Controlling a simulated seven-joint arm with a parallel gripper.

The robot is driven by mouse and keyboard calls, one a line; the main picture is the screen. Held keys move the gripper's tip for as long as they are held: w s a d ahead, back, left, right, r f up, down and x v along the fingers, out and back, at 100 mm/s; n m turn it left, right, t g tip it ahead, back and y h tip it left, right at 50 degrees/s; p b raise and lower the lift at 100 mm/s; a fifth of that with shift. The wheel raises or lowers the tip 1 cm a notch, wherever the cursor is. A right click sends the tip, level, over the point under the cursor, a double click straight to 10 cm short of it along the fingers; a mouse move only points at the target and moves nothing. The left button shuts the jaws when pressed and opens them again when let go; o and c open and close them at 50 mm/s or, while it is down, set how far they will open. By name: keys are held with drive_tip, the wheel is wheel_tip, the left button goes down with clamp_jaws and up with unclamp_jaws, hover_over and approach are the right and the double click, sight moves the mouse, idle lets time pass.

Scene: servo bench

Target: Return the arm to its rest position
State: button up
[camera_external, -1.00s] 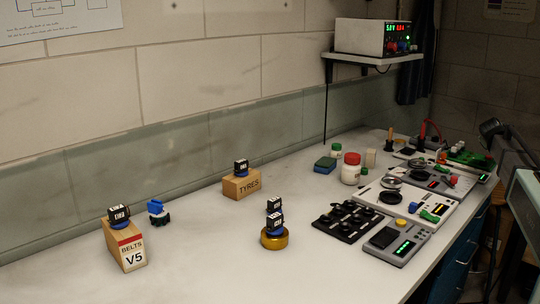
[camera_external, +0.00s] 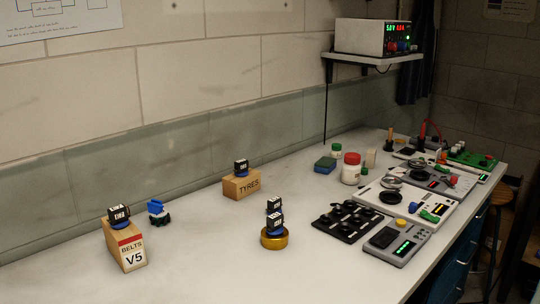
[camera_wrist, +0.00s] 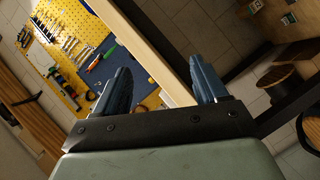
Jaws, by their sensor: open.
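My gripper (camera_wrist: 159,70) shows in the wrist view with its two blue-grey fingers spread apart and nothing between them. The wrist view is tilted and looks past the fingers at a yellow pegboard with tools, away from the things on the bench. In the external view no part of my arm shows, so where my gripper is relative to the bench cannot be told from there.
The white bench (camera_external: 195,265) holds a BELTS box (camera_external: 127,252), a TYRES box (camera_external: 240,188), a yellow round base with stacked servos (camera_external: 274,240), a black tray (camera_external: 349,222) and several instruments at the right. The front middle of the bench is clear.

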drive_tip(key=s+d+f+g, duration=0.1)
drive_tip(key=s+d+f, duration=0.4)
drive_tip(key=s+d, duration=0.25)
wheel_tip(320, 180, down, 6)
drive_tip(key=s+a+f+m+g, duration=0.1)
drive_tip(key=s+a, duration=0.2)
drive_tip(key=w+a+f+g+y, duration=0.1)
drive_tip(key=a+f+y, duration=0.1)
drive_tip(key=a+f, duration=0.85)
drive_tip(key=w+a+f+y, duration=0.1)
drive_tip(key=a+f+y, duration=0.35)
drive_tip(key=a, duration=1.15)
drive_tip(key=w+a+f+g+y, duration=0.1)
drive_tip(key=a+f, duration=0.9)
drive_tip(key=a, duration=0.3)
drive_tip(key=s+a+f+g+y, duration=0.1)
drive_tip(key=s+a+f, duration=0.1)
drive_tip(key=s+a, duration=0.35)
drive_tip(key=s+a+f+n+g+y, duration=0.1)
drive_tip(key=s+a+f, duration=0.15)
drive_tip(key=a, duration=0.65)
drive_tip(key=s+a+f+g+y, duration=0.1)
drive_tip(key=s+a+f+y, duration=0.15)
drive_tip(key=a, duration=0.55)
drive_tip(key=s+a+n+g+y, duration=0.2)
drive_tip(key=s+a+g, duration=0.2)
drive_tip(key=s+a, duration=1.3)
drive_tip(key=shift+s+a+g, duration=0.3)
drive_tip(key=shift+s, duration=0.25)
